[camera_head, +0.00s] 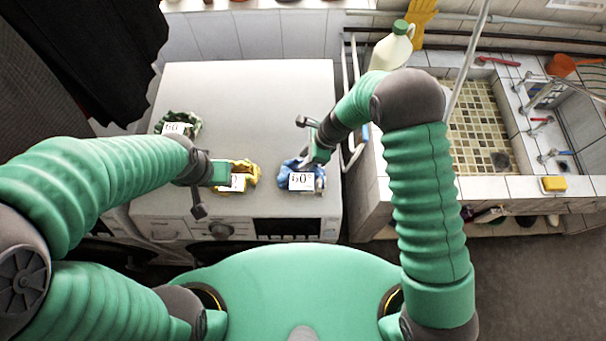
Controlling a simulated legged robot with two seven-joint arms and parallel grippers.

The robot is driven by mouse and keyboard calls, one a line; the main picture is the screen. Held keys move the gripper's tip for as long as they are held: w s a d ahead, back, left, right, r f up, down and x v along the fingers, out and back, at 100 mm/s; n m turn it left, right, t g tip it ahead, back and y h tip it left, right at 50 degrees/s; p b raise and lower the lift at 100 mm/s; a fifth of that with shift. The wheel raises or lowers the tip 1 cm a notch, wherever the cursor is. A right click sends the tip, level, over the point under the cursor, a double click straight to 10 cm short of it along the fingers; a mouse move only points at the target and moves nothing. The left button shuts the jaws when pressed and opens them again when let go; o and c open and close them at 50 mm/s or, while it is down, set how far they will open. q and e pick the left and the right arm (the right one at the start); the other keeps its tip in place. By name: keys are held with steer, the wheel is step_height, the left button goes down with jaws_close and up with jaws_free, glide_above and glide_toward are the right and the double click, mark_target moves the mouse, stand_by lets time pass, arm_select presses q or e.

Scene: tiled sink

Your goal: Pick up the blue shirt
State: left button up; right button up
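The blue shirt (284,174) lies crumpled on the front right of the white washing machine's top, with a white "60°" label on it. My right gripper (304,145) is just above and behind the shirt. Its two fingers are spread apart, one reaching down over the shirt's top edge; whether it touches cannot be told. My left gripper (209,192) is beside the yellow shirt (246,171), left of the blue one. Its fingers look spread, with nothing seen between them.
The washing machine (240,105) has a clear top behind the shirts. A green shirt (191,122) with a label lies at its left, beside my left forearm. A tiled sink (480,125) stands to the right, with a jug (391,50) behind. Dark clothes (95,55) hang at upper left.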

steer(key=shift+d, duration=0.1)
steer(key=c, duration=0.5)
steer(key=shift+s+f, duration=0.15)
stand_by(0.8)
